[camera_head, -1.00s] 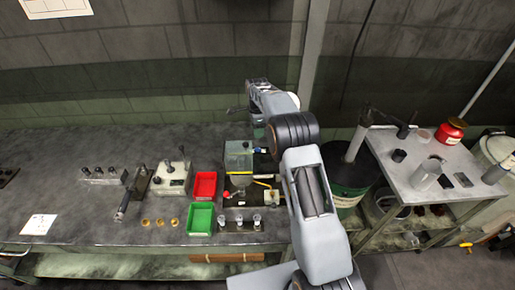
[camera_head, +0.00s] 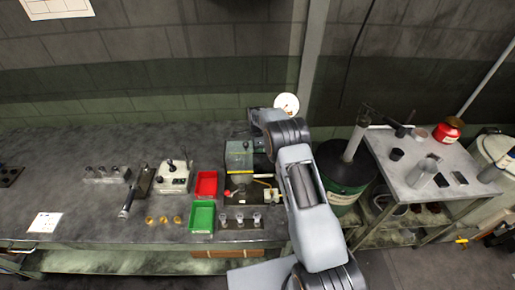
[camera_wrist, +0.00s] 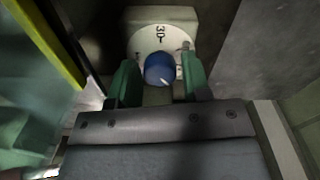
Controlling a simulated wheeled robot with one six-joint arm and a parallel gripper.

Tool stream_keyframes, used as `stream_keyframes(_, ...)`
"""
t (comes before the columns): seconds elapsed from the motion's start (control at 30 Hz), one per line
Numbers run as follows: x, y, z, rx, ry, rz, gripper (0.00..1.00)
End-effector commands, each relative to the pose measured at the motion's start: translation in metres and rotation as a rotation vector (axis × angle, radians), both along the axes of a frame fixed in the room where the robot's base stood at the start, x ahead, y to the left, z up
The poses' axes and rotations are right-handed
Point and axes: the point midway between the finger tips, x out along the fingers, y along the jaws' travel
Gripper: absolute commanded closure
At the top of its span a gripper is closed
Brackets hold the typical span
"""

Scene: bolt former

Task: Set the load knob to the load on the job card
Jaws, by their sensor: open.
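The load knob (camera_wrist: 158,70) is blue with a white pointer line and sits on a round white dial (camera_wrist: 160,38) in the wrist view. The pointer slants toward the lower right of the picture. The dial bears a dark mark that looks like "30", turned sideways. My gripper (camera_wrist: 159,64) is open, with one green finger on each side of the knob; I cannot tell whether either touches it. In the head view my arm hides the knob and the gripper. A white card (camera_head: 44,222) lies on the bench at left; its writing is too small to read.
A guarded machine (camera_head: 239,157) with a yellow edge stands beside my arm. Red (camera_head: 206,184) and green (camera_head: 202,216) bins are left of it. A round white disc (camera_head: 287,104) shows behind my arm. A side table (camera_head: 408,180) stands right.

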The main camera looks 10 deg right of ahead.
Motion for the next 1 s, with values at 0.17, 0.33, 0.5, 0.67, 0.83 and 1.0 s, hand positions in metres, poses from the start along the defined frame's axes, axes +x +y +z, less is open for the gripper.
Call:
stream_keyframes(0.17, 0.0, 0.0, 0.0001, 0.0, 0.0, 0.0, 0.64)
stream_keyframes(0.33, -0.0001, 0.0, 0.0002, 0.0, 0.001, 0.0, 0.8)
stream_keyframes(0.5, 0.0, 0.0, -0.0006, 0.0, 0.0, 0.005, 0.9)
stream_keyframes(0.67, 0.0002, 0.0002, -0.0056, 0.0, -0.001, 0.117, 0.9)
stream_keyframes(0.83, -0.0002, 0.0003, -0.0026, 0.001, 0.0, 0.241, 0.9)
stream_keyframes(1.0, -0.0006, 0.0003, 0.0003, 0.0, 0.001, 0.264, 0.9)
